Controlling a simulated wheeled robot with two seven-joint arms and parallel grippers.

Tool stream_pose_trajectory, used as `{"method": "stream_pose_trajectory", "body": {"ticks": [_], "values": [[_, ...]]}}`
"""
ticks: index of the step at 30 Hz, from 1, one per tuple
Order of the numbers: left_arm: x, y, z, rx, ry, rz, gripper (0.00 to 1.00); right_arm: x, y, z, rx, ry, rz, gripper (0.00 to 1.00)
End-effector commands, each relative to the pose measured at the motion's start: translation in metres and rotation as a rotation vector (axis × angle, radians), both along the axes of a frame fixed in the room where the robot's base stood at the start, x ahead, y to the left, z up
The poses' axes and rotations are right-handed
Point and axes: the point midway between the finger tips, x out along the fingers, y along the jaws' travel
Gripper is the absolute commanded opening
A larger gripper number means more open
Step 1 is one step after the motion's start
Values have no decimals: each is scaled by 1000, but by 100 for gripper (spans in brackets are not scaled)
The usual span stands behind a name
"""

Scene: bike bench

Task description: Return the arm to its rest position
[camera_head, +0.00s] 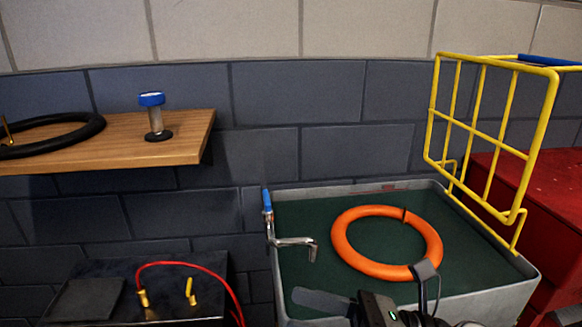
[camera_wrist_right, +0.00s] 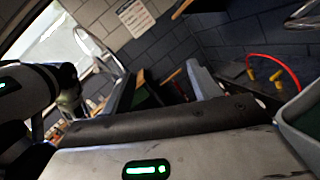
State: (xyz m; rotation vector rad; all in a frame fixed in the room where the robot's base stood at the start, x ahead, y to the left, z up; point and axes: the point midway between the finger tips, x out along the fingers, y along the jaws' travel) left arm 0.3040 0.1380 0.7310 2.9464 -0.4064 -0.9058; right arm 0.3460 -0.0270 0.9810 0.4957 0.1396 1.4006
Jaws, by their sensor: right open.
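My right gripper (camera_head: 362,285) shows at the bottom of the head view, low over the front of a grey tub (camera_head: 520,292). Its two fingers are spread apart with nothing between them. One fingertip overlaps the near edge of an orange ring (camera_head: 352,256) in the picture; I cannot tell whether they touch. The ring lies in the tub's dark green interior. In the right wrist view the open fingers (camera_wrist_right: 163,85) point away, with dark wall and bench parts beyond. My left gripper is not in view.
A yellow wire rack (camera_head: 487,137) stands at the tub's right, beside a red cabinet (camera_head: 560,200). A tap (camera_head: 292,242) is on the tub's left edge. A wooden shelf (camera_head: 190,135) holds a black ring (camera_head: 75,134) and a blue-topped pump (camera_head: 154,115). A red cable (camera_head: 190,265) arches at lower left.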

Motion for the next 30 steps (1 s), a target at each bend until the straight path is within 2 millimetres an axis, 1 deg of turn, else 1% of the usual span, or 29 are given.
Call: {"method": "stream_pose_trajectory", "body": {"ticks": [1,2,3,4,5,6,8,9,11,12,15,18,22,30], "values": [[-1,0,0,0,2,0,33,12,-10,3,220,291,-92,61],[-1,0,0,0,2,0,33,22,-20,1,349,464,-145,61],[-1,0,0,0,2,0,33,35,-36,-10,520,698,-213,61],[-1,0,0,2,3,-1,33,43,-50,-23,649,876,-264,61],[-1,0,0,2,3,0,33,48,-63,-42,780,1054,-315,61],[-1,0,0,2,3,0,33,51,-79,-68,938,1267,-375,61],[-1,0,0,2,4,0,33,46,-96,-110,1144,1539,-454,61],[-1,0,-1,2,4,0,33,38,-103,-136,1266,1694,-501,61],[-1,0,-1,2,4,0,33,22,-110,-170,1427,1893,-563,61],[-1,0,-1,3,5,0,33,10,-113,-190,1519,2003,-601,61],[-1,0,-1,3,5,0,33,-17,-114,-225,1700,2208,-672,61],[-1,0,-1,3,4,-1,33,-35,-112,-244,1807,2324,-714,61],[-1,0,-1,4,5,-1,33,-44,-111,-251,1855,2376,-732,61],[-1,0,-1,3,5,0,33,-43,-111,-251,1852,2374,-732,61]]}}
